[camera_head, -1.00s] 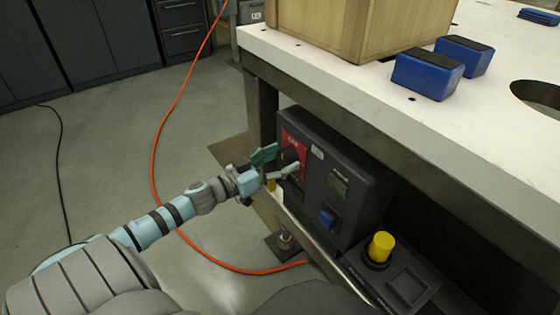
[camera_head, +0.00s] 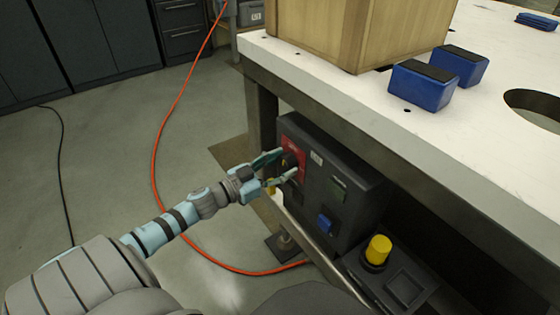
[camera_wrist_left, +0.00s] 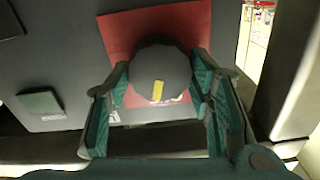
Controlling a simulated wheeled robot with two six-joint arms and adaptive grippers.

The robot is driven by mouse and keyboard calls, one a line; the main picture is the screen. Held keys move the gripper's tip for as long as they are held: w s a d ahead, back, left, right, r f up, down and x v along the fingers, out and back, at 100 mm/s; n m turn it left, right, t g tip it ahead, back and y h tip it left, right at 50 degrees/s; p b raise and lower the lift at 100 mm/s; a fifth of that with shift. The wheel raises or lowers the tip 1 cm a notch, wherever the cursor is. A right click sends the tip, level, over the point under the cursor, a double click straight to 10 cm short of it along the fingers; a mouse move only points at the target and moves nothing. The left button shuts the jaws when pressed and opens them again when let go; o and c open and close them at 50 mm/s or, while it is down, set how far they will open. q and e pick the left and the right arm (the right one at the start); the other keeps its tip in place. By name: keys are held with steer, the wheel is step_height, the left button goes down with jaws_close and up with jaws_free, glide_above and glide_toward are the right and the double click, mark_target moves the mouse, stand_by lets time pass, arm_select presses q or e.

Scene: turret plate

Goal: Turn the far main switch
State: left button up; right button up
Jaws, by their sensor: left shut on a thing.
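The far main switch is a dark round knob (camera_wrist_left: 161,72) with a yellow mark, on a red plate (camera_wrist_left: 115,35). In the head view the red plate (camera_head: 293,148) is at the far end of the dark control box (camera_head: 345,185) under the table. My left gripper (camera_head: 281,170) reaches it from the left. In the left wrist view its green-padded fingers (camera_wrist_left: 160,85) stand on both sides of the knob and are shut on it. The yellow mark sits at the lower part of the knob, slightly tilted. My right gripper is not in view.
A yellow button (camera_head: 379,249) stands on a lower panel nearer. The white tabletop (camera_head: 350,100) overhangs the box. An orange cable (camera_head: 154,150) lies on the floor.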

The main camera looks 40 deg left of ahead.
arm_select(q)
steer(key=m+p, duration=0.1)
steer(key=m, duration=0.1)
steer(key=shift+m, duration=0.4)
steer(key=m+p, duration=0.1)
steer(key=m, duration=0.2)
steer(key=shift+m, duration=0.3)
steer(key=m+p, duration=0.1)
steer(key=m, duration=0.2)
steer(key=shift+d+f+m, duration=0.1)
steer(key=shift+f+m, duration=0.05)
steer(key=shift+m, duration=2.45)
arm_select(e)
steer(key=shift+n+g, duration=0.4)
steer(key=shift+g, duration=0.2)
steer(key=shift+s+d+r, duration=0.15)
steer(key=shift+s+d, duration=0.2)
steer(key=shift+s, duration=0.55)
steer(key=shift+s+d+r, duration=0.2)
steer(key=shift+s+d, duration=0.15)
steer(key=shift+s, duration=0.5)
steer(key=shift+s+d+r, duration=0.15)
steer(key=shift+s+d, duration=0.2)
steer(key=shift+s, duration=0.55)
arm_select(q)
steer(key=o, duration=1.2)
steer(key=shift+c, duration=0.2)
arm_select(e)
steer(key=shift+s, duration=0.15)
